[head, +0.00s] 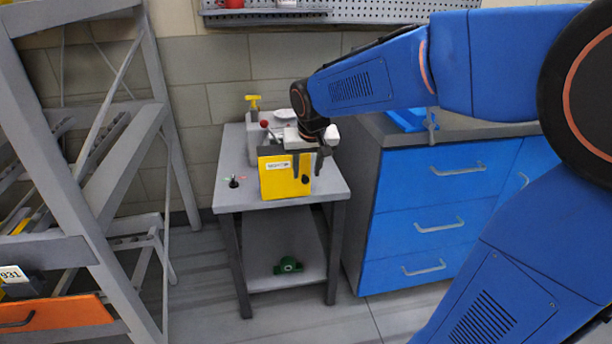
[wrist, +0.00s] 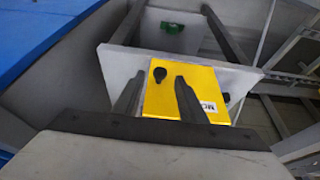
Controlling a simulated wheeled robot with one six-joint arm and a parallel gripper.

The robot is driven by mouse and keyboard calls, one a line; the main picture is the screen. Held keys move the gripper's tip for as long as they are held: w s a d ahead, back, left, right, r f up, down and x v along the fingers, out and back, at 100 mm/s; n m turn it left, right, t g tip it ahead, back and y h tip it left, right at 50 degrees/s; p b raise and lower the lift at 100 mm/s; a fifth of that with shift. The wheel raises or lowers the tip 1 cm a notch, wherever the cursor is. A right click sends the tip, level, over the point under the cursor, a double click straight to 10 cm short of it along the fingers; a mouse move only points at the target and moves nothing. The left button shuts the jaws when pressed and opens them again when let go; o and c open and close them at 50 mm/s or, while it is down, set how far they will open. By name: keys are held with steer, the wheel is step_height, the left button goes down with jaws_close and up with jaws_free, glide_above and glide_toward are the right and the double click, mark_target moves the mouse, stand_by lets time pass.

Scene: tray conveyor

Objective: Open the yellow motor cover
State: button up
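The yellow motor cover (head: 275,181) stands upright at the front of the small grey table, with a white label and a black knob (head: 305,180) at its lower right. It looks closed. In the wrist view the yellow cover (wrist: 200,85) fills the middle, with its knob (wrist: 159,74) between the lines of my fingers. My gripper (head: 308,172) is open and empty at the right part of the cover, fingers pointing down. In the wrist view my gripper (wrist: 158,82) shows both fingers apart. Whether a fingertip touches the cover cannot be told.
The grey table (head: 335,187) also bears a red-knobbed lever (head: 264,124), a yellow valve handle (head: 253,99) and a small black switch (head: 233,181). A green part (head: 288,265) lies on its lower shelf. Blue drawers (head: 430,215) stand close right; a grey rack (head: 75,200) stands left.

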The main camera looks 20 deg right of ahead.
mark_target(306, 178)
steer(key=shift+x, duration=1.55)
jaws_close()
steer(key=shift+s, duration=0.1)
